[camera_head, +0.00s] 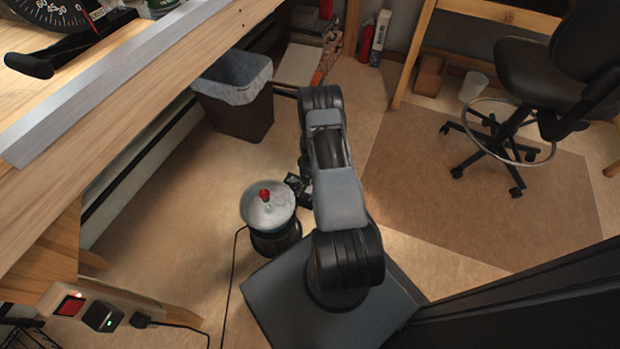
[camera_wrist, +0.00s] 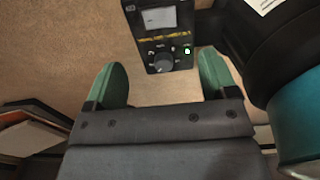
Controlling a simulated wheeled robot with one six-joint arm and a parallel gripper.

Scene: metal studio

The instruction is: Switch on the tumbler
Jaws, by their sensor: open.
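The tumbler (camera_head: 268,212) stands on the floor, with a silver lid, a red knob on top and a dark body. In the wrist view, a teal and black rounded body (camera_wrist: 300,115) at the right looks like part of it. A black control box (camera_wrist: 168,38) there has a grey screen, a round dial (camera_wrist: 163,60) and a small pale-green lit spot (camera_wrist: 187,50). My gripper (camera_wrist: 162,62) is open, its two green fingers apart, with the box's dial end between them in the picture. Contact cannot be told. In the head view my arm hides most of the gripper.
A wooden workbench (camera_head: 110,110) runs along the left. A lined waste bin (camera_head: 235,105) stands behind the tumbler. A power strip (camera_head: 95,312) with a red switch is at lower left; a black cord runs across the floor. A wheeled chair (camera_head: 555,75) is at right.

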